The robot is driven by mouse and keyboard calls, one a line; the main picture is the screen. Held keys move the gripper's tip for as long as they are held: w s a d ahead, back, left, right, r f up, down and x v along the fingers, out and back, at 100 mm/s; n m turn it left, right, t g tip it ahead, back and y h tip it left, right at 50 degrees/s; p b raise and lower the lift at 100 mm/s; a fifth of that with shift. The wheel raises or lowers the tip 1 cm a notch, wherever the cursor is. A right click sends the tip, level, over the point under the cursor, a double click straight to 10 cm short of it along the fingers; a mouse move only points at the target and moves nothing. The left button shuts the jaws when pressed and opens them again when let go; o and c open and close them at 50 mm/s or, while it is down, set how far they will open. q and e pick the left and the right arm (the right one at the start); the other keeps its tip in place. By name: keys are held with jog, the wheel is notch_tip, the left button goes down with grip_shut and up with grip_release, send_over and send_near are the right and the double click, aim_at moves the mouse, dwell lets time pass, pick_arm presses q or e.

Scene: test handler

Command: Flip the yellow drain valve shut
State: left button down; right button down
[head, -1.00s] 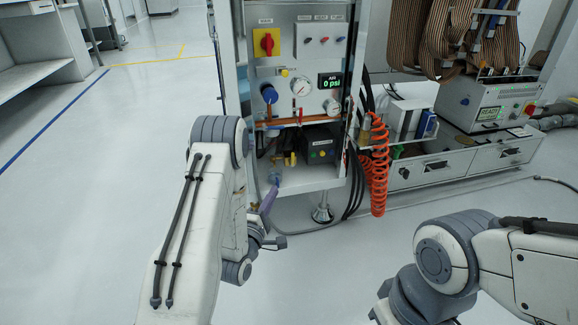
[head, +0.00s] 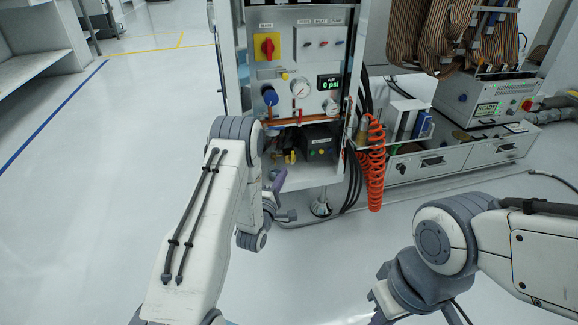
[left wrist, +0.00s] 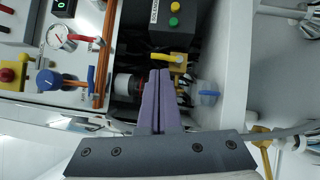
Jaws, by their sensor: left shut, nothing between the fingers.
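The yellow valve (left wrist: 179,60) is in the open lower bay of the cabinet, close beyond my fingertips in the left wrist view. In the head view its yellow part (head: 291,157) is small, and its lever angle is hard to tell. My left gripper (left wrist: 160,75) has purple fingers that are shut with nothing between them. They point into the bay, and I cannot tell whether they touch the valve. In the head view my left gripper (head: 279,180) is at the bay's front, partly hidden by my arm. My right gripper does not show clearly.
A clear bowl with a blue piece (left wrist: 208,94) is near the fingers. Gauges and a blue knob (head: 270,97) are above. An orange coiled hose (head: 375,165) hangs at right.

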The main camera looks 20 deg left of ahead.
aim_at(293, 156)
pick_arm(q)
jog(key=w+b, duration=0.1)
jog(key=w, duration=0.1)
jog(key=w+b, duration=0.1)
jog(key=w, duration=0.1)
jog(key=w+b, duration=0.1)
jog(key=w, duration=0.1)
jog(key=shift+r, duration=0.25)
jog(key=shift+w+r, duration=0.1)
jog(key=shift+d+r+m+p, duration=0.1)
jog(key=shift+m+p, duration=0.2)
jog(key=shift+p, duration=0.4)
jog(key=shift+w+g, duration=0.1)
jog(key=shift+g, duration=0.2)
